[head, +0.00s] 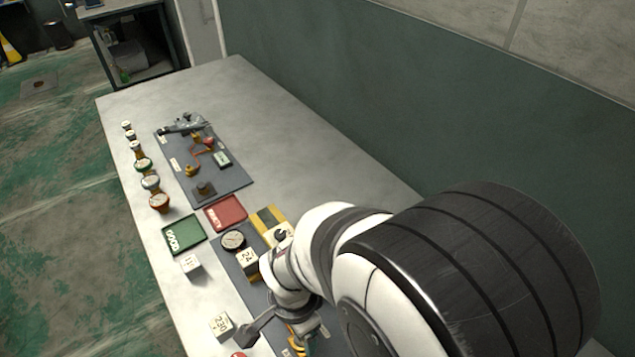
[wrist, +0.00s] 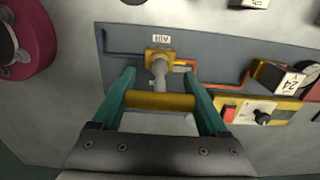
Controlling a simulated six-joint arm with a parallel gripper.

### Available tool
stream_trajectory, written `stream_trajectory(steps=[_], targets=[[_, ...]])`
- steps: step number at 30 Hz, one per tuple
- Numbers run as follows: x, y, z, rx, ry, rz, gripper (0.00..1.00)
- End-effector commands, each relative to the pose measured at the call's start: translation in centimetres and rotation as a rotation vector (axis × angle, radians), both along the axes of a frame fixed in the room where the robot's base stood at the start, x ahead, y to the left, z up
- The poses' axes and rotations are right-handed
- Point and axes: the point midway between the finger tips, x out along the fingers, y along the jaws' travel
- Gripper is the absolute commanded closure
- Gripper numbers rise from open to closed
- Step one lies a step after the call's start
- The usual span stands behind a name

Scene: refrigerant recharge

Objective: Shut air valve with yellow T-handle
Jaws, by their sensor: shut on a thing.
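The air valve is in the wrist view, with a brass-yellow body (wrist: 158,57) on a blue-grey panel under a label reading AIR. A grey stem runs from it toward me to the yellow T-handle (wrist: 160,101), whose bar lies crosswise in the picture. My gripper (wrist: 160,80) has its two teal fingers at the bar's two ends, shut on the T-handle. In the head view my gripper is at the bottom, largely hidden by my arm. A small patch of yellow shows there, too small to tell apart.
A yellow block (wrist: 262,114) with a red button and black knob sits right of the valve, near an orange pipe and a block marked 24 (wrist: 289,82). A magenta wheel-like object (wrist: 32,40) is at left. Green (head: 184,235) and red (head: 226,212) trays lie farther along the table.

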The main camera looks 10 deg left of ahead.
Motion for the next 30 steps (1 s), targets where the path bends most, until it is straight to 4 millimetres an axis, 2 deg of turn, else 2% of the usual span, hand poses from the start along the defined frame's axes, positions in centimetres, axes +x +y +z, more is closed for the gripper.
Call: stream_trajectory(steps=[21,26,30], targets=[[0.0,0.0,-1.5,0.0,0.0,-0.007,0.77],[0.0,0.0,-1.5,0.0,0.0,-0.247,0.77],[0.0,0.0,-1.5,0.0,0.0,-0.283,0.77]])
